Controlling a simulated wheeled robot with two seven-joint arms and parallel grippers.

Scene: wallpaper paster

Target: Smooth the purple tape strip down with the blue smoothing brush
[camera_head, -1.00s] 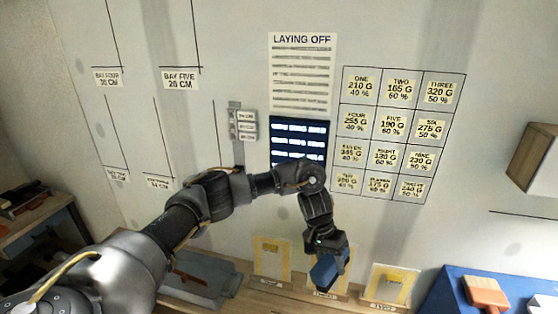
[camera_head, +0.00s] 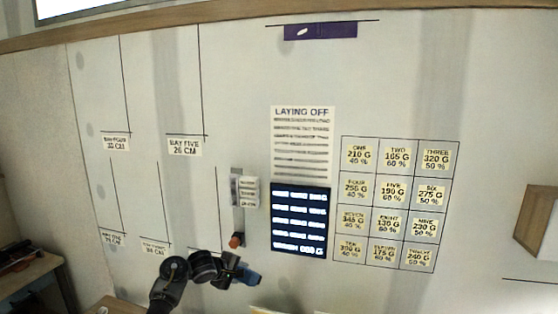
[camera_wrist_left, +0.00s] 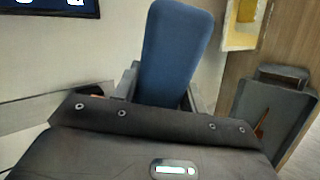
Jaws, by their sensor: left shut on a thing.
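The purple tape strip (camera_head: 335,31) is high on the wall, below a thin dark line. It carries a small white mark. My left gripper (camera_head: 238,273) is low in the head view, well below and to the left of the strip. It is shut on the blue smoothing brush (camera_head: 250,279), which points to the right there. In the left wrist view the blue brush (camera_wrist_left: 178,45) stands out from between the fingers; its gripped end is hidden. My right gripper is not in view.
A dark screen (camera_head: 300,220) and a LAYING OFF notice (camera_head: 302,145) are on the wall, right of a grey bracket (camera_head: 237,205) with an orange end. A label grid (camera_head: 388,200) is further right. A wooden box (camera_head: 538,220) juts out at the right. Bare wall surrounds the strip.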

